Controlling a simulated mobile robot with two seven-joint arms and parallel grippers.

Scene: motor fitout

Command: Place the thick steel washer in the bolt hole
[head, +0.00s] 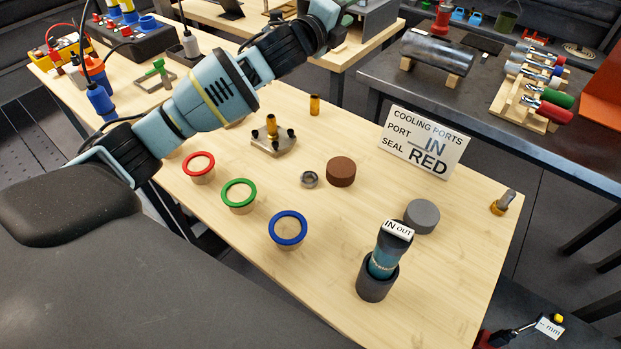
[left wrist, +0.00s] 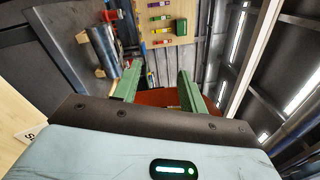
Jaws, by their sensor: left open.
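A small grey metal ring (head: 309,180), which looks like the thick steel washer, lies on the wooden table left of a brown disc (head: 341,172). My right gripper is not in view.
Red (head: 198,163), green (head: 239,193) and blue (head: 288,228) rings sit on round stands at the front left. A dark upright unit labelled IN OUT (head: 378,275), a grey disc (head: 422,216) and a sign (head: 424,142) stand to the right.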

